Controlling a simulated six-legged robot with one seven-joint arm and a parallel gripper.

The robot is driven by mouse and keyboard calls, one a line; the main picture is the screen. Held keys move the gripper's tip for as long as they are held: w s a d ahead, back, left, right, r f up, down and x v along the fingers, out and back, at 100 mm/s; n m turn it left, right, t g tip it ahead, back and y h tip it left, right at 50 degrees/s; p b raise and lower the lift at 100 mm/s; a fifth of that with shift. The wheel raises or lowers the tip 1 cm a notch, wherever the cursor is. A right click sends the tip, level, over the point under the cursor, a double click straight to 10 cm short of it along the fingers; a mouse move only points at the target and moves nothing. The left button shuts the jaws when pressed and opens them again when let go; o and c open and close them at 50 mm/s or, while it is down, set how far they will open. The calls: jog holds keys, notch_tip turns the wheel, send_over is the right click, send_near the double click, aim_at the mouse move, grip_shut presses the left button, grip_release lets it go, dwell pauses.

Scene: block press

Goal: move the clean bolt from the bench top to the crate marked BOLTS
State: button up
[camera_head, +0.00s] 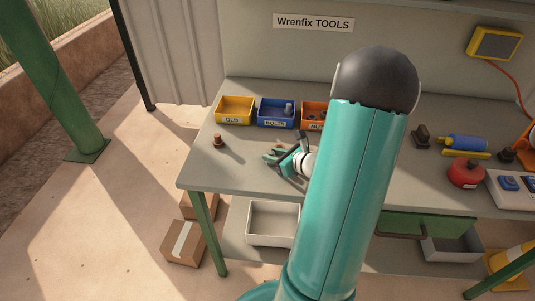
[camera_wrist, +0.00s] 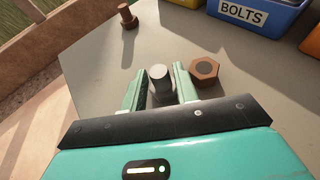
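The clean bolt (camera_wrist: 160,76) is a grey, round-topped piece standing on the bench top in the wrist view. My gripper (camera_wrist: 160,80) has one finger on each side of it; the fingers look apart, with narrow gaps, though contact low down is hidden. In the head view my gripper (camera_head: 279,154) is low over the bench, and the bolt is not clear there. The blue crate marked BOLTS (camera_head: 275,124) stands behind my gripper, with a grey piece inside. It also shows at the top right of the wrist view (camera_wrist: 244,15).
A rusty nut (camera_wrist: 205,73) lies close to my right finger. A rusty bolt (camera_head: 217,141) stands near the bench's left edge. A yellow OLD crate (camera_head: 233,121) and an orange NUTS crate (camera_head: 314,126) flank the BOLTS crate.

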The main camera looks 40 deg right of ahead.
jog(key=v, duration=0.8)
jog(key=shift+s, duration=0.1)
jog(key=w+a+r+n+g+y, duration=0.2)
jog(key=a+r+n+g+y, duration=0.15)
jog(key=a+n, duration=0.6)
jog(key=w+a+r+n+g+y, duration=0.25)
jog(key=a+r+n, duration=0.35)
jog(key=a, duration=0.7)
jog(key=s+a+r+n+g+h, duration=0.1)
jog(key=s+a+r+n+h, duration=0.2)
jog(key=n, duration=0.6)
jog(key=s+a+r+n+g+h, duration=0.1)
jog(key=s+a+r+n+h, duration=0.2)
jog(key=a+n, duration=0.5)
jog(key=shift+s+a+r+n, duration=0.25)
jog(key=shift+s+r+n, duration=0.5)
jog(key=shift+s+n, duration=0.2)
jog(key=o, duration=0.4)
jog(key=shift+r+n+h, duration=0.4)
jog(key=shift+n, duration=0.1)
